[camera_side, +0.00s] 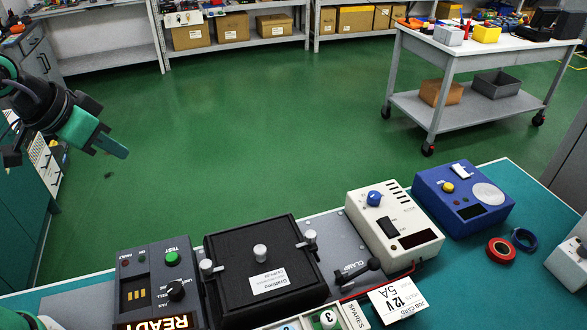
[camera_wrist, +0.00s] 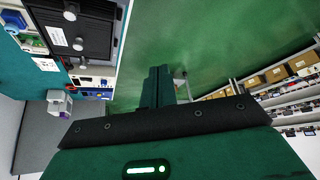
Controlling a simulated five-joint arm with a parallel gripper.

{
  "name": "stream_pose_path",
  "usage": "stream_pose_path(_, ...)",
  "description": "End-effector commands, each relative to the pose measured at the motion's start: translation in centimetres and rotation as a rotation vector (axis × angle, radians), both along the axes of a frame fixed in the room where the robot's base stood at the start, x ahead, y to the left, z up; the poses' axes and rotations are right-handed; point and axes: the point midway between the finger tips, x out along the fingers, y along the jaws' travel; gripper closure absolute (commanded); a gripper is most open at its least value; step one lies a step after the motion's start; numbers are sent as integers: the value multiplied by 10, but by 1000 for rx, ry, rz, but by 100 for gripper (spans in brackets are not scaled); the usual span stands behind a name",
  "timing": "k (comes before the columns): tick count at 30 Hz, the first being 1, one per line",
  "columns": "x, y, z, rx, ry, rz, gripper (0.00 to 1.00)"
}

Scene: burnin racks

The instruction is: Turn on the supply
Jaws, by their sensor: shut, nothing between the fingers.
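The supply looks to be the cream box (camera_side: 418,238) right of centre on the bench in the side view. It has a blue knob (camera_side: 375,198), a black rocker switch (camera_side: 388,229) and a dark display (camera_side: 417,239). I cannot tell the rocker's position. My gripper (camera_side: 122,152) is shut and empty, raised at the upper left, far from the supply and apart from everything. In the wrist view its closed fingers (camera_wrist: 158,88) point out over the green floor.
A black lidded fixture (camera_side: 262,275) with clamp knobs stands left of the supply, and a dark grey test panel (camera_side: 155,280) stands further left. A blue box (camera_side: 455,205) is close on its right.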

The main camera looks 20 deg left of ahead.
Motion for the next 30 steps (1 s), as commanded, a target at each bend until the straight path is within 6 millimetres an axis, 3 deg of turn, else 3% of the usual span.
stream_pose_path(17,96,-101,3,0,-82,-231,100)
stream_pose_path(30,148,-202,-18,-10,-146,-401,100)
